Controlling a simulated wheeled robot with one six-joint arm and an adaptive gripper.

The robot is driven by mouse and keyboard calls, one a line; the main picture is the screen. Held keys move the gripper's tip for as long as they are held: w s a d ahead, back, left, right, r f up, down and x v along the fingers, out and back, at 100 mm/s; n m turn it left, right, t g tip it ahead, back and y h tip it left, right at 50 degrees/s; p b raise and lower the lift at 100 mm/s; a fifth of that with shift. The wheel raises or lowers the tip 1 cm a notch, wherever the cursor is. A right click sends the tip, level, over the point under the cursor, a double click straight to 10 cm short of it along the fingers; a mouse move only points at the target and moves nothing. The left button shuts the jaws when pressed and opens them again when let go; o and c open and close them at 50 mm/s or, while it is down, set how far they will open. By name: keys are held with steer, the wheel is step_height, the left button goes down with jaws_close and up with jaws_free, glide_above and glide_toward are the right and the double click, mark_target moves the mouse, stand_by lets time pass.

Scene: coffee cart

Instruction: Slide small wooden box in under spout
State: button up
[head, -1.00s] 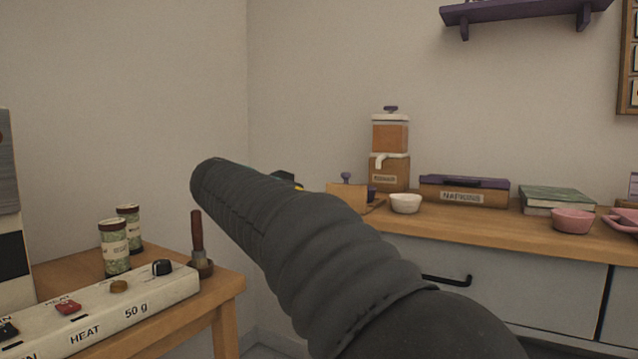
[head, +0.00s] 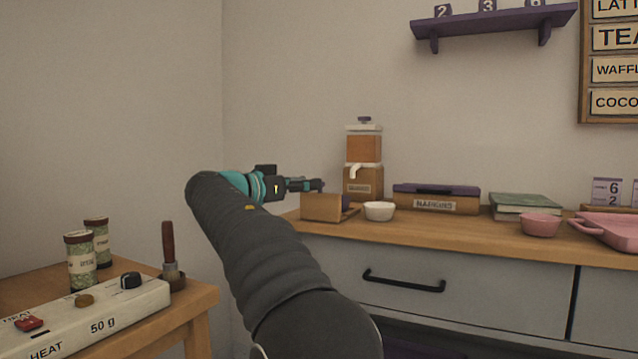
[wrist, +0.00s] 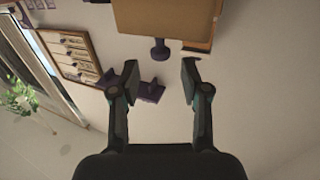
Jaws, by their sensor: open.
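The small wooden box (head: 321,207) stands on the left end of the wooden counter, in front and to the left of the dispenser (head: 363,152). The dispenser's white spout (head: 356,169) points toward the front left. My gripper (head: 318,185) is at the box's top, partly covering its knob in the head view. In the wrist view, the box (wrist: 175,18) is at the top with its dark purple knob (wrist: 160,48) toward me. The fingers of my gripper (wrist: 160,68) are open and empty, with the knob just ahead, centred between the tips.
A white bowl (head: 379,211) stands just right of the box, near the dispenser's foot. A napkin box (head: 436,204), green books (head: 525,202) and a pink bowl (head: 539,224) are farther right. Jars (head: 82,262) and a dark tool (head: 170,250) stand on the left table.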

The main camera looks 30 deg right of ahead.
mark_target(332, 197)
steer(key=shift+x, duration=2.4)
jaws_close()
